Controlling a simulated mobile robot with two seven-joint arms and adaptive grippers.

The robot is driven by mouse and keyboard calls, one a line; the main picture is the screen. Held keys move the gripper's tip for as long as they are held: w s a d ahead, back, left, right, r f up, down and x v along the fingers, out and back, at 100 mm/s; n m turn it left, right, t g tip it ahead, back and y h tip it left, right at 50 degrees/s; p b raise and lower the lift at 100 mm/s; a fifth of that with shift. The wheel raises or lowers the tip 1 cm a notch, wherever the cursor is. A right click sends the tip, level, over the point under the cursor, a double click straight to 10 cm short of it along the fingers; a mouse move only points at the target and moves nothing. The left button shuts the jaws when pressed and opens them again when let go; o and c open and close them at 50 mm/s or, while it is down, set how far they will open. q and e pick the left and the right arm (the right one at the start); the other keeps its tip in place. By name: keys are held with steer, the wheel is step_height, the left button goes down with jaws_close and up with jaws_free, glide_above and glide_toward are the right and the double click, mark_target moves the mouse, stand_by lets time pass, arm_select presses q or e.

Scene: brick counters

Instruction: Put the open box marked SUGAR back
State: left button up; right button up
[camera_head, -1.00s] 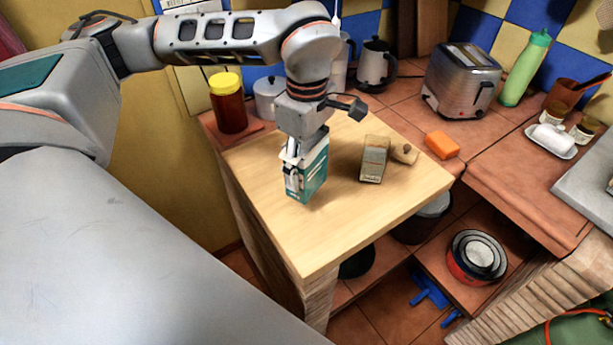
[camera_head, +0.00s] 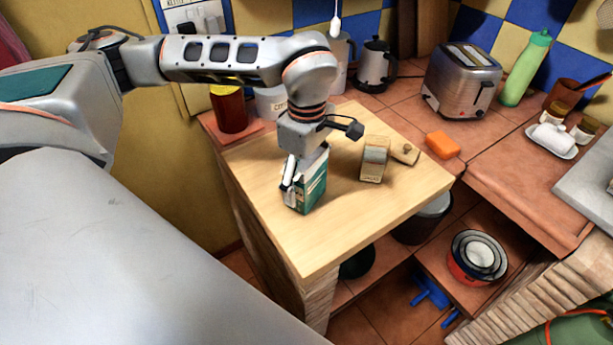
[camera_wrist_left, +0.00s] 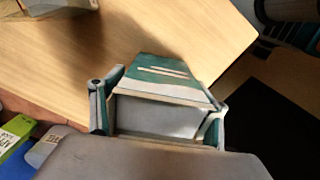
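A teal and white box (camera_head: 312,190) is upright at the left part of the wooden board, under my left gripper (camera_head: 303,170). Its lettering is too small to read as SUGAR. In the left wrist view the box (camera_wrist_left: 165,82) shows an open top and a grey inside. The fingers of my left gripper (camera_wrist_left: 158,118) press on its two opposite sides, so the gripper is shut on it. Whether its base touches the board is hard to tell. A beige and grey box (camera_head: 373,160) stands to its right, its label unreadable. My right gripper is out of view.
A corked wooden piece (camera_head: 405,153) lies beside the beige box. An orange sponge (camera_head: 442,145), a toaster (camera_head: 463,82) and a green bottle (camera_head: 525,68) are further right. A red jar (camera_head: 229,110) and a pale canister (camera_head: 270,101) stand behind. The front of the wooden board (camera_head: 340,235) is clear.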

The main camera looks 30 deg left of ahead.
arm_select(q)
steer(key=shift+r, duration=0.1)
step_height(320, 180, up, 12)
steer(key=shift+r, duration=0.1)
stand_by(0.4)
steer(key=shift+d, duration=0.1)
stand_by(0.4)
